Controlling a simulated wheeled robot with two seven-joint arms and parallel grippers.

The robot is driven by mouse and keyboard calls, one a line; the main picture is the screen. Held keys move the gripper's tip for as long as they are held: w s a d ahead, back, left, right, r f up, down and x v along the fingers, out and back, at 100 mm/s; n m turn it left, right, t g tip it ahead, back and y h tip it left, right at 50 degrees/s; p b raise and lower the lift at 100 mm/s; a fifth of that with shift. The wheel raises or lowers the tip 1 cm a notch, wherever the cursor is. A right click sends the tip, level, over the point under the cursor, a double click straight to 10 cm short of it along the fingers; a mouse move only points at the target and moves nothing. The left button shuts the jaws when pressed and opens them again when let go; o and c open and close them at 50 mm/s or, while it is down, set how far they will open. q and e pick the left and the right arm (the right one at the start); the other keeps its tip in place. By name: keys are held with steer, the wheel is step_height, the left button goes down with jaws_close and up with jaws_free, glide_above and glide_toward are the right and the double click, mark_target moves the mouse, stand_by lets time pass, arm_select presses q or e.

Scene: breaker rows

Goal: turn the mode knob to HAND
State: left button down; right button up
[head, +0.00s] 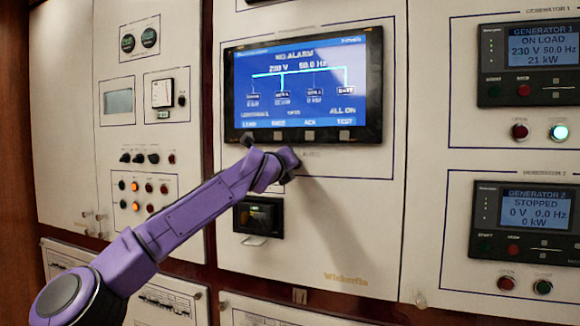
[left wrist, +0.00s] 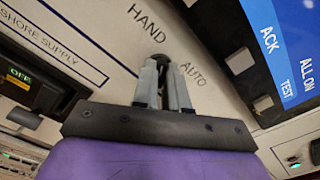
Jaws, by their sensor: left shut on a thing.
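The mode knob (left wrist: 160,60) is a small dark knob on the pale panel, between the printed words HAND and AUTO in the left wrist view. My left gripper (left wrist: 161,68) is shut on it, with a grey finger on each side. The fingers cover most of the knob, so I cannot tell which way its pointer faces. In the head view my purple left wrist hides the knob, just below the large screen (head: 305,85). My right gripper is not in view.
The screen, reading NO ALARM, stands close above my wrist. A black shore supply breaker (head: 258,217) with a jutting handle is below it. Generator 1 (head: 528,60) and generator 2 (head: 522,220) controllers are on the right panel. Small lamps and gauges fill the left panel.

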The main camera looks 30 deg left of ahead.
arm_select(q)
steer(key=c, duration=1.2)
jaws_free()
steer(key=shift+o, duration=0.2)
steer(key=b+v, duration=0.4)
steer(key=v, duration=0.6)
steer(key=shift+s, duration=0.3)
